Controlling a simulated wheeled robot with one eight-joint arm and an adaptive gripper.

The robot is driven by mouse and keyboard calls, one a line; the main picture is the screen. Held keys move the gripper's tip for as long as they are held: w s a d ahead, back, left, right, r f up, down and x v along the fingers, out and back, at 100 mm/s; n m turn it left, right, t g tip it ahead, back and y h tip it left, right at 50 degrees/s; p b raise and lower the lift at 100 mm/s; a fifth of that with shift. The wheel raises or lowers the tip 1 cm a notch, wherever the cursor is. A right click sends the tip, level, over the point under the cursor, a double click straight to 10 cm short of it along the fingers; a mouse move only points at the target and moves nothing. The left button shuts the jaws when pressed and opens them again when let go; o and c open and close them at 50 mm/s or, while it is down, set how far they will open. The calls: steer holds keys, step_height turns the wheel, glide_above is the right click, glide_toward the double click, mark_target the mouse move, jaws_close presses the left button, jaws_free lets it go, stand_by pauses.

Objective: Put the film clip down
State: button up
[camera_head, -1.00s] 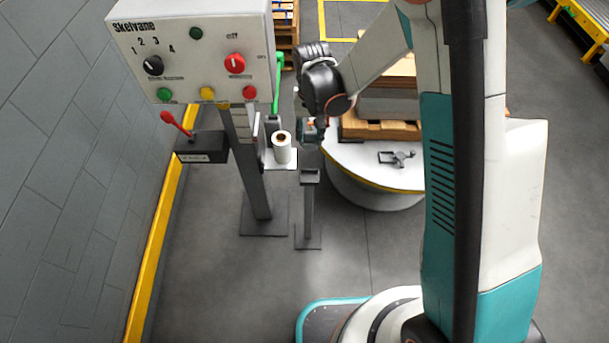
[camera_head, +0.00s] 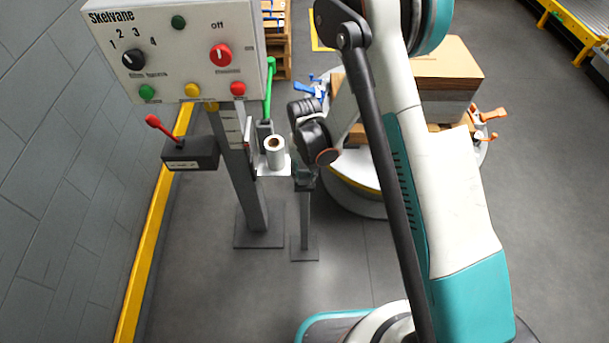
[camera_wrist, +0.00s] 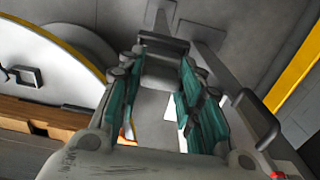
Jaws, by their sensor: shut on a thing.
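My gripper (camera_head: 304,174) is low over the top of a slim grey stand (camera_head: 305,222), right of the white film roll (camera_head: 275,152). In the wrist view my gripper (camera_wrist: 163,68) has its teal fingers closed in around a grey piece, which I take to be the film clip (camera_wrist: 160,77). The stand's flat top (camera_wrist: 165,43) shows just past the fingertips. I cannot tell whether the held piece touches it. In the head view the clip cannot be made out behind my wrist.
A control panel (camera_head: 178,52) on a column (camera_head: 238,175) stands left, with a red-levered box (camera_head: 190,154) beside it. A round turntable (camera_head: 352,193) with a loaded pallet and blue and orange clamps is to the right. The yellow wall guard (camera_head: 150,250) runs far left.

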steer(key=shift+f, duration=0.9)
steer(key=shift+f+b, duration=0.2)
steer(key=shift+b, duration=0.15)
steer(key=o, duration=1.1)
steer(key=shift+r, duration=0.1)
steer(key=shift+o, duration=0.2)
